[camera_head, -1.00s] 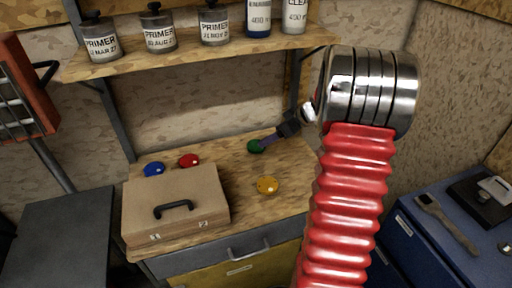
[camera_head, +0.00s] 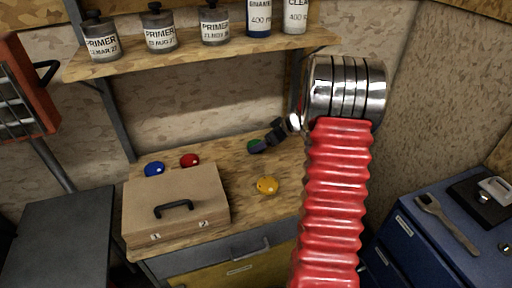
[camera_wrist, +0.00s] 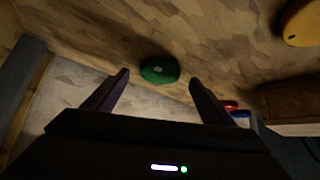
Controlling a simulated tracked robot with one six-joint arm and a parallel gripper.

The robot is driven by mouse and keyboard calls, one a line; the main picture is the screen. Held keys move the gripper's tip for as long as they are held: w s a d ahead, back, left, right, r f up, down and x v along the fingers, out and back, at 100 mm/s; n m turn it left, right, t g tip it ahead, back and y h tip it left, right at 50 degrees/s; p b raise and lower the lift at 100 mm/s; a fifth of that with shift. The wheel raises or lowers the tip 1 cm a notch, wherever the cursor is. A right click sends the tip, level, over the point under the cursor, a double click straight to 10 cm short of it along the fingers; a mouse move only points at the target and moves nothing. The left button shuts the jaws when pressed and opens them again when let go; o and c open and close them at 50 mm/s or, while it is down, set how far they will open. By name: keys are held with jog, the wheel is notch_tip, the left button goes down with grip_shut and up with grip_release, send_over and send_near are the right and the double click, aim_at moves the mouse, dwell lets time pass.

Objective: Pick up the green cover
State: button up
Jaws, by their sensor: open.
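The green cover (camera_head: 253,146) is a small round disc lying on the wooden bench top near its back edge. In the wrist view the green cover (camera_wrist: 159,70) shows whole, just beyond the fingertips and roughly midway between them. My gripper (camera_head: 258,147) is at the green cover in the head view and hides part of it. In the wrist view my gripper (camera_wrist: 158,76) has its two dark fingers spread wide with nothing held between them. I cannot tell whether a finger touches the cover.
A yellow cover (camera_head: 267,185), a red cover (camera_head: 189,160) and a blue cover (camera_head: 154,169) lie on the bench (camera_head: 222,167). A tan case (camera_head: 175,205) stands at the front left. A shelf (camera_head: 200,52) with several containers hangs above. A wrench (camera_head: 447,224) lies on the blue cabinet.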

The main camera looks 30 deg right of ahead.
jog(key=shift+x, duration=1.1)
jog(key=c, duration=1.3)
jog(key=shift+c, duration=0.2)
notch_tip(320, 180, up, 10)
